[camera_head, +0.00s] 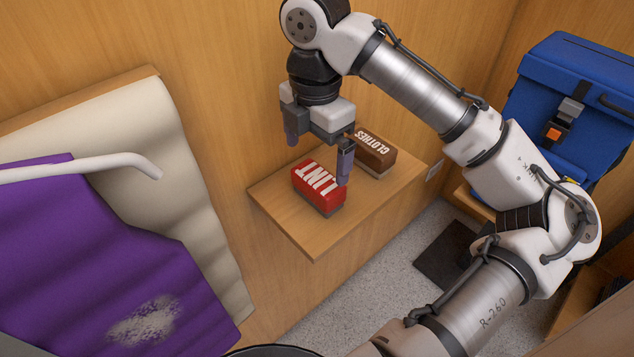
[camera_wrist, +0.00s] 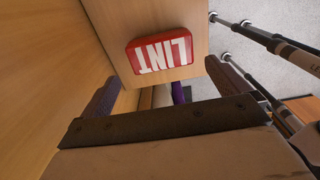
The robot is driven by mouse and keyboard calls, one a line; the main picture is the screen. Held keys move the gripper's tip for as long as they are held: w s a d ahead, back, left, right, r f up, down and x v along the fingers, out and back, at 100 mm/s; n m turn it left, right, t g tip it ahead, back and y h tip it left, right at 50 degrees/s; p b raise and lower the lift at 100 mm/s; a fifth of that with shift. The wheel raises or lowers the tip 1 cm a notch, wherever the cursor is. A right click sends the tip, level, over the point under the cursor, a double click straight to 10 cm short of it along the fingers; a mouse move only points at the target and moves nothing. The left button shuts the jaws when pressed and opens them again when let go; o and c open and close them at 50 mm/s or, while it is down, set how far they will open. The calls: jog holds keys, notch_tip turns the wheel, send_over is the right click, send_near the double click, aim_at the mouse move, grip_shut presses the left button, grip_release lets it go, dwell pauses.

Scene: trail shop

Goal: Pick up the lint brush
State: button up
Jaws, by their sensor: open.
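The lint brush (camera_head: 318,190) is a red block with white LINT lettering and a grey underside. It lies on a small wooden wall shelf (camera_head: 312,237). My gripper (camera_head: 318,161) is open above the shelf, pointing down. One finger hangs behind the brush towards the wall, and the other overlaps the brush's right end in the head view; I cannot tell if it touches. In the wrist view the lint brush (camera_wrist: 160,54) lies ahead of the fingers, its lettering upside down, with nothing between the fingers. A brown clothes brush (camera_head: 375,155) marked CLOTHES lies behind it on the shelf.
A wooden wall (camera_head: 225,90) stands close behind the shelf. A purple cloth (camera_head: 80,240) with a pale dusty patch hangs at the left over a cream one. A blue bag (camera_head: 565,110) stands at the right. Poles (camera_wrist: 262,40) show in the wrist view.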

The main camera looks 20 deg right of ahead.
aim_at(318, 176)
notch_tip(318, 176, down, 9)
jog(key=shift+d+r+p, duration=0.15)
jog(key=shift+r+p, duration=0.05)
jog(key=shift+p, duration=0.7)
jog(key=shift+c, duration=0.3)
jog(key=c, duration=0.7)
jog(key=shift+o, duration=0.2)
jog(key=shift+r, duration=0.1)
notch_tip(318, 176, up, 20)
jog(key=b, duration=0.1)
